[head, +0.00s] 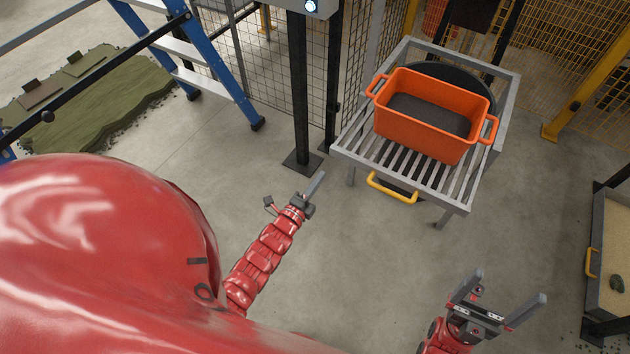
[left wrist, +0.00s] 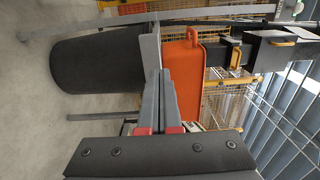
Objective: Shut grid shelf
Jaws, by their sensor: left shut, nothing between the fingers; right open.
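The grid shelf (head: 362,160) is a grey slatted metal shelf on legs, with a yellow handle (head: 391,188) on its front edge. An orange two-handled tub (head: 425,140) with a dark inside stands on its slats; the tub also shows in the left wrist view (left wrist: 181,70). My left gripper (head: 318,183) is shut and empty, left of the yellow handle and apart from it. Its closed fingers show in the left wrist view (left wrist: 168,95). My right gripper (head: 505,290) is open and empty, in front of the shelf and to the right.
A dark round drum (left wrist: 100,75) shows beside the shelf edge in the left wrist view. A black post (head: 299,95) stands left of the shelf. A blue ladder (head: 222,70) and green turf (head: 85,105) lie further left. A sand-filled bin (head: 612,250) is at the right.

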